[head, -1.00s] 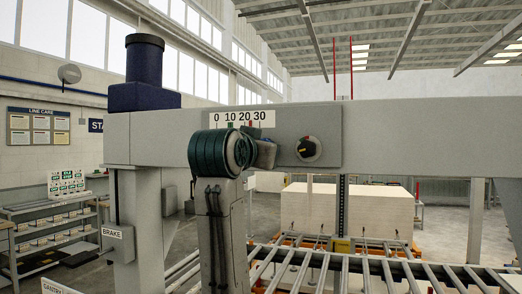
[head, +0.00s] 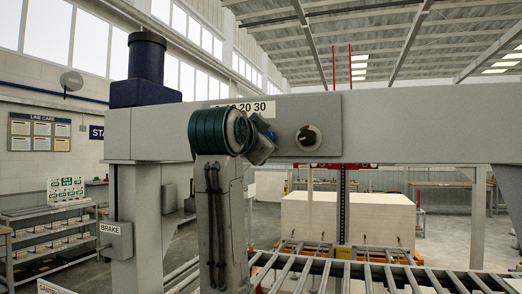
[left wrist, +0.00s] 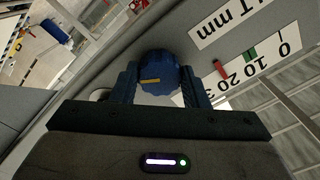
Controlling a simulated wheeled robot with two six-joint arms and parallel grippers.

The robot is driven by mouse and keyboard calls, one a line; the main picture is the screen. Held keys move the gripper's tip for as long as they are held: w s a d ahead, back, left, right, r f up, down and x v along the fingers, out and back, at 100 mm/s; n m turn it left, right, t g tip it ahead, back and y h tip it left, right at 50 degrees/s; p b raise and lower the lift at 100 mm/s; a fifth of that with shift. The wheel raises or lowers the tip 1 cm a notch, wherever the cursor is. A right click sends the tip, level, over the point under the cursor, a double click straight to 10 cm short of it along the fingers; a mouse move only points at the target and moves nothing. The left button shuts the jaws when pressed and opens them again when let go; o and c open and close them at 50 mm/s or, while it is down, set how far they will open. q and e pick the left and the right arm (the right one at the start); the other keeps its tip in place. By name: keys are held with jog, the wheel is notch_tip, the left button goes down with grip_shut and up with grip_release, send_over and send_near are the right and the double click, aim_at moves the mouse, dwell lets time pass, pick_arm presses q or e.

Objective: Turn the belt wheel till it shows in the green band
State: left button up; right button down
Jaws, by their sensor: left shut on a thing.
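The belt wheel (left wrist: 158,75) is a ribbed dark blue knob with a yellow mark, seen in the left wrist view. My left gripper (left wrist: 161,82) is shut on it, one finger on each side. In the head view my left gripper (head: 264,140) is at the beam, mostly behind my arm, and the wheel is hard to make out there. The scale (left wrist: 248,62) reads 0 to 30. Its green band (left wrist: 250,55) lies near 10. My right gripper is not in view.
A black dial (head: 308,137) sits on the beam (head: 420,125) right of my gripper. Below are a roller conveyor (head: 380,277) and stacked pale boards (head: 360,215). A post with a BRAKE box (head: 116,240) stands at the left.

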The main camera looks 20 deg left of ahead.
pick_arm(q)
jog(key=m+b, duration=1)
jog(key=m, duration=0.5)
jog(key=shift+m+b, duration=0.3)
dwell(0.4)
jog(key=o, duration=1)
jog(key=s+b, duration=0.2)
jog(key=s, duration=0.3)
jog(key=s+b, duration=0.3)
jog(key=s, duration=0.2)
jog(key=shift+s+a, duration=0.2)
jog(key=shift+s, duration=0.2)
